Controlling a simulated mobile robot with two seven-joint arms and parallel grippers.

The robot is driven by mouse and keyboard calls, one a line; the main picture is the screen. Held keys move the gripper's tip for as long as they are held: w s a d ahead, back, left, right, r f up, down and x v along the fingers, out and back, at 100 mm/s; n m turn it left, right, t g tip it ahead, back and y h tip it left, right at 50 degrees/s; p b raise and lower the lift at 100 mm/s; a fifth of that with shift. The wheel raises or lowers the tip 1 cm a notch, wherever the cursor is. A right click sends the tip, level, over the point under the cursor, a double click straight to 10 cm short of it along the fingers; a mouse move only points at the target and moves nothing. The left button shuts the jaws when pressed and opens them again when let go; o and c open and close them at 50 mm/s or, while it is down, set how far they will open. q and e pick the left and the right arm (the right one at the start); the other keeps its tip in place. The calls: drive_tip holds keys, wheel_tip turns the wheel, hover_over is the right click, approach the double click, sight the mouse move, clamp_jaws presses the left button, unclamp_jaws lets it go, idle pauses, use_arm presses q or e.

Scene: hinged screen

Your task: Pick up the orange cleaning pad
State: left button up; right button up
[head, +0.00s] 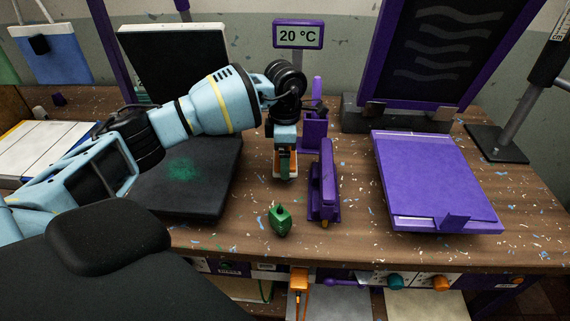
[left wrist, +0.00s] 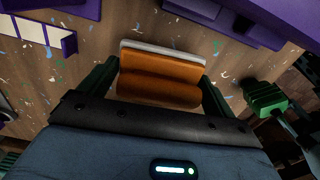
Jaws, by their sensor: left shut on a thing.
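The orange cleaning pad (left wrist: 160,78) shows in the left wrist view, with a pale white layer along its far edge. My left gripper (left wrist: 157,88) has its two dark green fingers on either side of the pad and is shut on it. In the head view, my left gripper (head: 285,163) points down over the middle of the bench, left of the purple stands, and mostly hides the pad. I cannot tell whether the pad touches the bench. My right gripper is in neither view.
A small green object (head: 280,219) and a purple upright holder (head: 323,185) stand close by. A black panel (head: 190,190) lies left under my arm. A purple-framed 20 °C display (head: 298,36) stands behind. The bench (head: 355,230) has scattered flecks.

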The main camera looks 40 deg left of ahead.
use_arm(q)
wheel_tip(320, 180, up, 6)
idle(0.4)
drive_tip(key=o, duration=0.4)
drive_tip(key=shift+c, duration=1.3)
